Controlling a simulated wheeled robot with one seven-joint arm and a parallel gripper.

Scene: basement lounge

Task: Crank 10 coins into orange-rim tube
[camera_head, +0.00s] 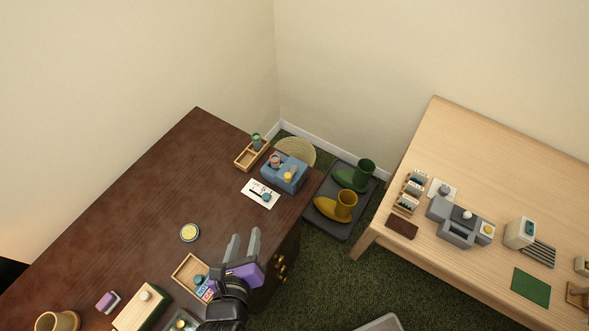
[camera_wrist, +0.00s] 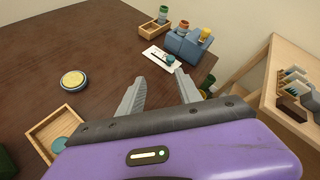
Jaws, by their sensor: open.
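A blue machine (camera_head: 283,180) stands near the far right corner of the dark desk; it also shows in the wrist view (camera_wrist: 184,48). A tube with an orange rim (camera_head: 275,160) stands on its left part, and it also shows in the wrist view (camera_wrist: 183,26). A yellow part (camera_head: 288,177) sits at the machine's front right; I cannot tell whether it is the crank. A white card (camera_head: 258,193) with a dark mark and a teal piece (camera_head: 266,197) lies in front. My gripper (camera_head: 244,238) is open and empty above the desk, short of the machine. Coins are too small to make out.
A wooden tray (camera_head: 243,160) with a green tube (camera_head: 256,142) is left of the machine. A round yellow tin (camera_head: 189,232) and another wooden tray (camera_head: 186,268) lie nearer. The light table (camera_head: 510,165) at right holds a grey machine (camera_head: 462,220).

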